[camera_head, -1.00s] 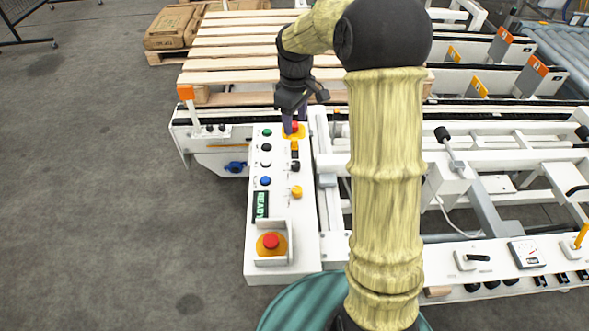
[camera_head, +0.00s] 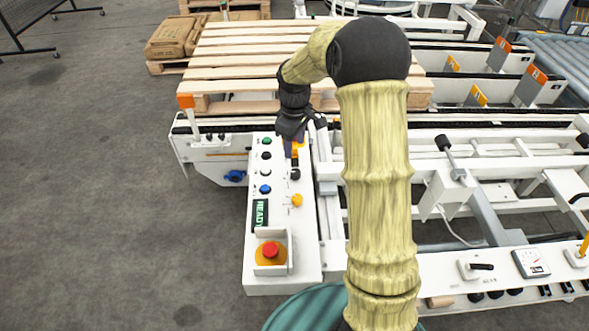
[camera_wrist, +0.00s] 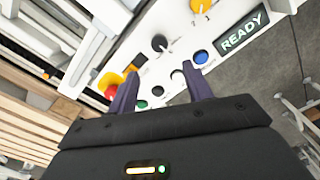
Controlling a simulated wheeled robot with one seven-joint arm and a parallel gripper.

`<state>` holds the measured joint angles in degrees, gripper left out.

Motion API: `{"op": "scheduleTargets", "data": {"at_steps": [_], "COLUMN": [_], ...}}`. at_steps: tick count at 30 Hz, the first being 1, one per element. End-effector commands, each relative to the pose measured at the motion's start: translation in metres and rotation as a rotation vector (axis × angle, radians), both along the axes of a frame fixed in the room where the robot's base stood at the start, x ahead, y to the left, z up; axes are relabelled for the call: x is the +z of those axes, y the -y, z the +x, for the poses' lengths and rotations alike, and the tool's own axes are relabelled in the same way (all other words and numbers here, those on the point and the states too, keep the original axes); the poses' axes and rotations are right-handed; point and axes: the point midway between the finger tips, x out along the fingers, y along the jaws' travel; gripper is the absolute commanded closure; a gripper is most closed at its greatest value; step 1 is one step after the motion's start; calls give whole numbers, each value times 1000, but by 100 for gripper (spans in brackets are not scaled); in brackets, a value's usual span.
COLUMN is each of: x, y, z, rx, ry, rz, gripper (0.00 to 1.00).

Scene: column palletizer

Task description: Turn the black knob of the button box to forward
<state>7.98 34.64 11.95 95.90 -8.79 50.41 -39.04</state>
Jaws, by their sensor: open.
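The white button box (camera_head: 283,232) has two columns of controls. The black knob (camera_head: 295,174) sits in its right column, between an orange part and a yellow knob (camera_head: 297,200). In the wrist view the black knob (camera_wrist: 159,43) stands with a pale line on it, just beyond the fingertips. My gripper (camera_head: 291,152) hangs over the upper part of the box, close to the black knob and apart from it. In the wrist view its two purple fingers (camera_wrist: 158,72) are open with nothing between them. Markings beside the knob are too small to read.
A red emergency button (camera_head: 270,250) sits in a guard at the box's near end, by a green READY display (camera_head: 260,213). Green, black, white and blue (camera_head: 265,189) buttons line the left column. A wooden pallet (camera_head: 235,60) lies behind. White conveyor framing stands to the right.

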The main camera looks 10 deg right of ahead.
Motion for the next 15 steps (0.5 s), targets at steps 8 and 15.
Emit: {"op": "scheduleTargets", "data": {"at_steps": [8, 15], "x": [-52, -91], "y": [0, 0], "z": [-1, 0], "rx": [0, 1], "ry": [-4, -1], "rz": [1, 0], "gripper": [50, 50]}}
